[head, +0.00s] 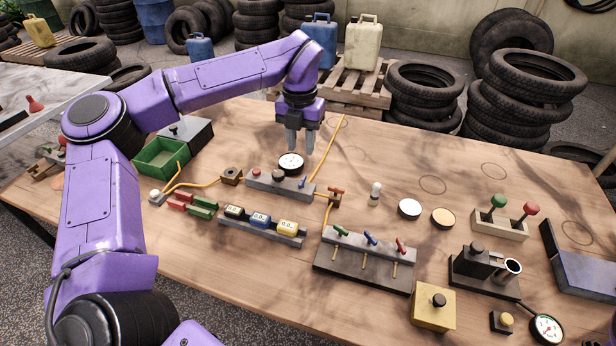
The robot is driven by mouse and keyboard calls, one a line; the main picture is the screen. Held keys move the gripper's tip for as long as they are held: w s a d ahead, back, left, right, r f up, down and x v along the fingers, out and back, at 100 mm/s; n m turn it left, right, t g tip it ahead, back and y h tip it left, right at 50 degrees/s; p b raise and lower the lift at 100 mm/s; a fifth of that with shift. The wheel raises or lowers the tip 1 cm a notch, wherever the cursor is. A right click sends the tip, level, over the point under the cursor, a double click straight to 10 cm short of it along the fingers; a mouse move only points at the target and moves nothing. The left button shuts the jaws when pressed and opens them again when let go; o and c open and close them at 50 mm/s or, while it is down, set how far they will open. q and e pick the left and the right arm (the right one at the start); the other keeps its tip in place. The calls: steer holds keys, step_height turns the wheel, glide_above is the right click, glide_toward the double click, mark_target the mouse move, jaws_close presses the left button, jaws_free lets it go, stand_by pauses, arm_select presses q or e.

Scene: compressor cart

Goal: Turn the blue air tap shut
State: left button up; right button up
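A dark manifold block (345,268) near the front middle of the table carries three taps: green, blue and red. The blue tap (370,239) is the middle one, with its handle slanting up. The green tap (341,231) is to its left and the red tap (401,246) to its right. My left gripper (299,153) points down over the back middle of the table, near a round gauge and well behind the taps. Its two fingers are apart with nothing seen between them. It touches none of the taps. My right gripper is out of view.
A grey panel (262,182) with a gauge (291,163) and small blue lever stands below my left gripper. A rack of labelled blocks (248,233) is left of the manifold. A yellow box (432,311) is at its front right.

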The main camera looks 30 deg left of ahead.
mark_target(302, 180)
arm_select(q)
step_height(302, 180, down, 11)
steer(key=shift+w+r+p, duration=0.1)
steer(key=shift+r+p, duration=0.05)
steer(key=shift+p, duration=0.4)
jaws_close()
